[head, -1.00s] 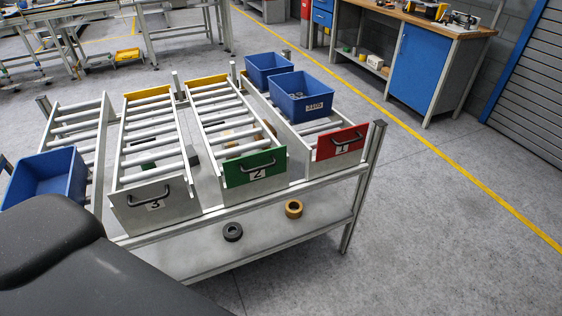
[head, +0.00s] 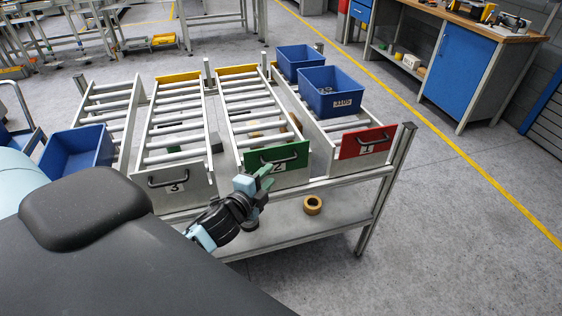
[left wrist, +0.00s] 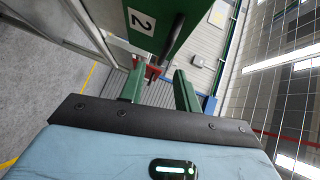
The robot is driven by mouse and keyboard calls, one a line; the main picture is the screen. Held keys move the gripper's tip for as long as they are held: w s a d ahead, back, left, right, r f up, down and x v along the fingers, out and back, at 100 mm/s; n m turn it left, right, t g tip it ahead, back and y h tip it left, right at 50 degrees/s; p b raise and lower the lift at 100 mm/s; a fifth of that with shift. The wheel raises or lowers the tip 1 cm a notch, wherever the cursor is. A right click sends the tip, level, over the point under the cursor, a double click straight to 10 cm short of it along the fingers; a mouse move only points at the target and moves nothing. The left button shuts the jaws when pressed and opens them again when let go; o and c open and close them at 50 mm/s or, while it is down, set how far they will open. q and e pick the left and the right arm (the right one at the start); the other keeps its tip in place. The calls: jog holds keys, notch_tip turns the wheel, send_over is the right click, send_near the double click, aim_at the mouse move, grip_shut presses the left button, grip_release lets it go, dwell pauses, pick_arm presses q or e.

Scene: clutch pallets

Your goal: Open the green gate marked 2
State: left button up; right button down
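The green gate marked 2 (head: 293,176) stands upright across the front end of the middle roller lane. It has a dark bar handle (head: 288,158); its number label is partly covered by my gripper in the head view. My left gripper (head: 267,173) is just in front of the gate's left part, close to the handle. In the left wrist view the green panel with its 2 (left wrist: 160,22) is above the two green fingers, which stand apart (left wrist: 159,84). The handle (left wrist: 173,38) shows just beyond the fingertips, with nothing seen gripped. My right gripper is not in view.
The red gate marked 1 (head: 367,142) is to the right and the grey gate marked 3 (head: 180,184) to the left. Blue bins (head: 331,92) sit on lane 1. A tan ring (head: 312,205) lies on the lower shelf. The floor at right is clear.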

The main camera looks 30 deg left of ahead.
aim_at(281, 162)
pick_arm(q)
jog(key=shift+w+a+f, duration=0.1)
jog(key=shift+w, duration=1.25)
jog(key=shift+w+a+f, duration=0.1)
jog(key=shift+w+f, duration=0.05)
jog(key=shift+w, duration=1.15)
jog(key=shift+w+a+f, duration=0.1)
jog(key=shift+w, duration=1.25)
jog(key=shift+c, duration=0.2)
grip_shut()
